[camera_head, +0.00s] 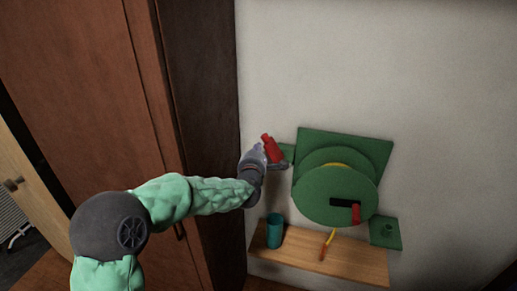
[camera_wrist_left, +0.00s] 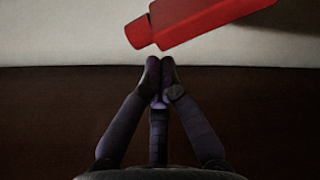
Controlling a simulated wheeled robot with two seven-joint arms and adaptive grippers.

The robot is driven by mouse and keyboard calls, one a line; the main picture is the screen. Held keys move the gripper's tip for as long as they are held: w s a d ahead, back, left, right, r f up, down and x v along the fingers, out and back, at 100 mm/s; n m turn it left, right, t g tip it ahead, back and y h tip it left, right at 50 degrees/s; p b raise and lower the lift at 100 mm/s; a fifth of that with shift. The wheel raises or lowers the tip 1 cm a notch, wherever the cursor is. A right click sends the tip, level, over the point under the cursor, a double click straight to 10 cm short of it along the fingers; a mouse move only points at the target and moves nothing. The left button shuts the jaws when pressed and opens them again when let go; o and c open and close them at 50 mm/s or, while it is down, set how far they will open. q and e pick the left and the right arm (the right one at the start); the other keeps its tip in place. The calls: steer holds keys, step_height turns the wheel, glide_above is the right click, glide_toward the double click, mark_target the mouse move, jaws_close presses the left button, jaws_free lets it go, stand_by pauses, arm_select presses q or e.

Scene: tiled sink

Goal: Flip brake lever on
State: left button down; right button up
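The red lever (camera_head: 271,148) stands up, tilted to the left, from a small green mount at the left of the green wall reel (camera_head: 333,194). My left gripper (camera_head: 276,172) is beside and partly under the lever in the head view. In the left wrist view the red lever (camera_wrist_left: 195,20) lies beyond and above my fingertips (camera_wrist_left: 160,70). The fingertips are together with nothing visible between them. I cannot tell whether they touch the lever. My right gripper is not in view.
A red handle (camera_head: 356,213) sits on the reel's front. Below, a wooden shelf (camera_head: 345,264) carries a teal cup (camera_head: 274,231) and an orange-yellow stick (camera_head: 327,244). A green plate (camera_head: 386,233) is at right. A brown cabinet (camera_head: 95,100) stands at left.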

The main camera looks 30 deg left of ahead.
arm_select(q)
steer(key=shift+w+r, duration=0.1)
steer(key=shift+w, duration=0.2)
steer(key=shift+d, duration=0.1)
